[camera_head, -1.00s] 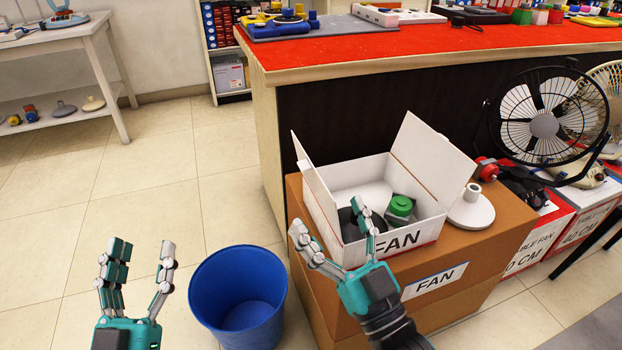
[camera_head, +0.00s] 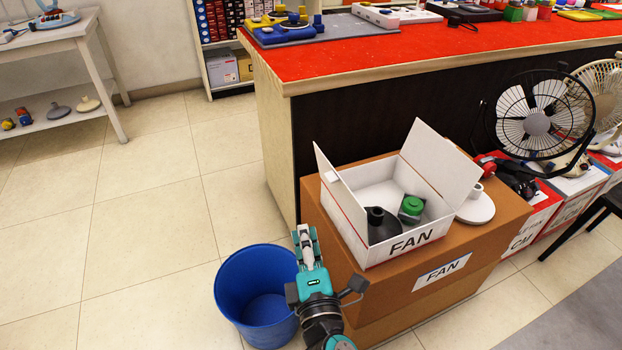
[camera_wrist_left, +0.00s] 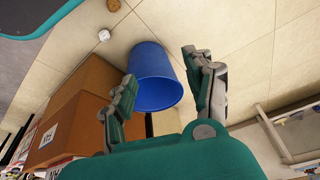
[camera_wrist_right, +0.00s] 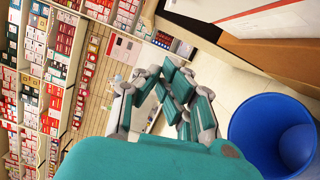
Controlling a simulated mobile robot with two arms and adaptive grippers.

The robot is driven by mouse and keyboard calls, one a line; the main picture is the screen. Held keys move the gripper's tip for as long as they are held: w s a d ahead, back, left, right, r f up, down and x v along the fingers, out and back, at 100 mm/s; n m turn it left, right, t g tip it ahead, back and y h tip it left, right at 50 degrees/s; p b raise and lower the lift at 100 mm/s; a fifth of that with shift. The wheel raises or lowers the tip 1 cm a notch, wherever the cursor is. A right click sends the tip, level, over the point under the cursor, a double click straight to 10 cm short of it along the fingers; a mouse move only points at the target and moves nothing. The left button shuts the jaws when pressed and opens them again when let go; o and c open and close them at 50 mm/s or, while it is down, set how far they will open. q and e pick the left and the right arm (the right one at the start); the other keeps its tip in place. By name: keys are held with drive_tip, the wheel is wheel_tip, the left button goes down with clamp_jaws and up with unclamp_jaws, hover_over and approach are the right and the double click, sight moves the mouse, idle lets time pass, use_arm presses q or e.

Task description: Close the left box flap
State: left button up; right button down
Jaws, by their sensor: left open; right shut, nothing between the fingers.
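A white box (camera_head: 405,246) marked FAN stands open on a larger brown carton (camera_head: 480,245). Its left flap (camera_head: 341,194) stands up, leaning slightly outward to the left. Its right flap (camera_head: 441,160) is also raised. A black part (camera_head: 382,226) and a green-topped part (camera_head: 411,206) lie inside. My right gripper (camera_head: 305,236) is shut and empty, just left of the box and apart from the left flap. In the right wrist view its fingers (camera_wrist_right: 178,100) are together. My left gripper (camera_wrist_left: 160,95) is open and empty in the left wrist view; it is out of the head view.
A blue bin (camera_head: 258,295) stands on the floor left of the carton, close to my right gripper. A red-topped counter (camera_head: 430,55) is behind the box. A white round base (camera_head: 477,208) and a black fan (camera_head: 537,122) are to the right. The floor at left is clear.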

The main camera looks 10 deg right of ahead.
use_arm(q)
drive_tip(key=shift+s+a+f+g+p, duration=0.15)
drive_tip(key=shift+f+g+p, duration=0.25)
drive_tip(key=shift+f+p, duration=0.35)
use_arm(e)
drive_tip(key=w+d+r, duration=0.1)
drive_tip(key=w+d, duration=0.3)
drive_tip(key=w, duration=0.6)
drive_tip(key=shift+w+d+r, duration=0.15)
drive_tip(key=shift+w+d, duration=0.05)
drive_tip(key=shift+w, duration=0.2)
